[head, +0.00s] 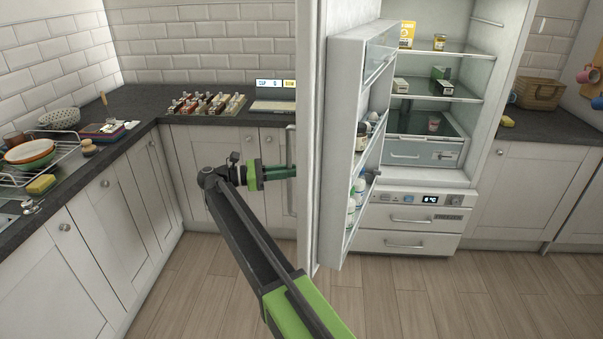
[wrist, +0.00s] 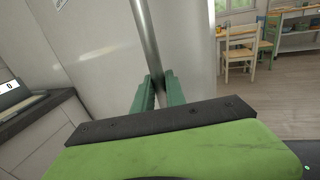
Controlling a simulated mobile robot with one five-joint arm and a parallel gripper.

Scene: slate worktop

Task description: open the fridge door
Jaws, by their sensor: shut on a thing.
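The fridge door (head: 309,130) stands wide open in the head view, swung out toward me and seen nearly edge-on, with its inner shelves holding bottles facing right. The fridge interior (head: 436,100) shows, with boxes on glass shelves. My gripper (head: 292,172) is at the left, outer side of the door, shut on the vertical door handle (head: 291,150). In the wrist view, my green fingers (wrist: 157,90) close around the metal handle bar (wrist: 146,45), with the pale door face (wrist: 100,50) behind it. The fingertips' contact is partly hidden.
A dark worktop (head: 140,103) with a spice rack (head: 207,103) and a dish rack (head: 45,160) runs along the left. Lower cabinets (head: 120,195) stand near my arm. Wooden floor (head: 400,300) is clear in front of the fridge. A table with chairs (wrist: 243,40) shows at the far right of the wrist view.

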